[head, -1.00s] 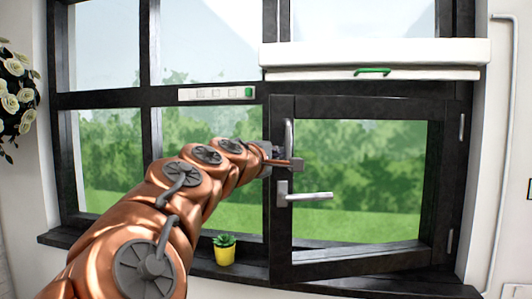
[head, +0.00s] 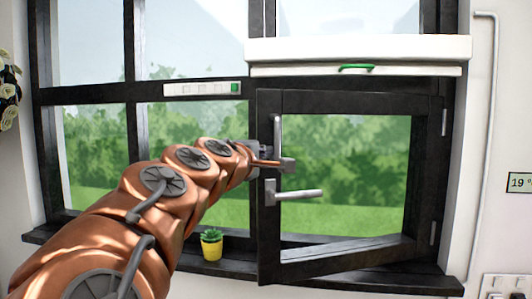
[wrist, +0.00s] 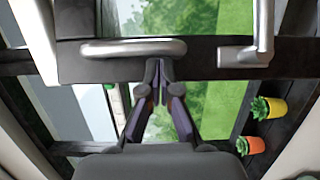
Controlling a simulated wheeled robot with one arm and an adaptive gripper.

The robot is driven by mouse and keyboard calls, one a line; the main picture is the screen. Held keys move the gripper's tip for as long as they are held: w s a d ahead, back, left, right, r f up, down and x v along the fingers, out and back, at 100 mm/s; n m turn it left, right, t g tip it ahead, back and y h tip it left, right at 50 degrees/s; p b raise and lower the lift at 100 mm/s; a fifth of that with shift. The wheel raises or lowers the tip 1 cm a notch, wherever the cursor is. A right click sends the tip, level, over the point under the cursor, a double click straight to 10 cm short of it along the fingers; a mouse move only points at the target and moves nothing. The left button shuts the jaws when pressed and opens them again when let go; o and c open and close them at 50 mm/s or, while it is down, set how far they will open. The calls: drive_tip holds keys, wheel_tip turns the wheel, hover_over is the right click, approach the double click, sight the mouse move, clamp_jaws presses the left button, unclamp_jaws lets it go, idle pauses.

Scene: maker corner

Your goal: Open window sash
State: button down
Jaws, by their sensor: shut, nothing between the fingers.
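The dark-framed window sash (head: 268,240) is hinged at its right side and stands ajar, its left edge swung out toward me. A vertical grey pull bar (head: 277,135) and a silver lever handle (head: 300,194) sit on its left stile. The lever points right, level. My gripper (head: 288,163) is at that stile, by the lower end of the pull bar and above the lever. In the wrist view, the closed fingers (wrist: 160,66) lie close against the stile, beside the pull bar (wrist: 133,47); I cannot tell whether they touch. The lever (wrist: 262,45) is to their right.
A yellow potted plant (head: 211,246) stands on the dark sill (head: 215,268); the wrist view also shows an orange pot (wrist: 250,145). A white blind with a green handle (head: 357,67) hangs above the sash. A white switch strip (head: 202,89) is on the crossbar.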

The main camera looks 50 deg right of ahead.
drive_tip(key=v, duration=0.6)
drive_tip(key=shift+a, duration=0.2)
drive_tip(key=shift+s, duration=0.1)
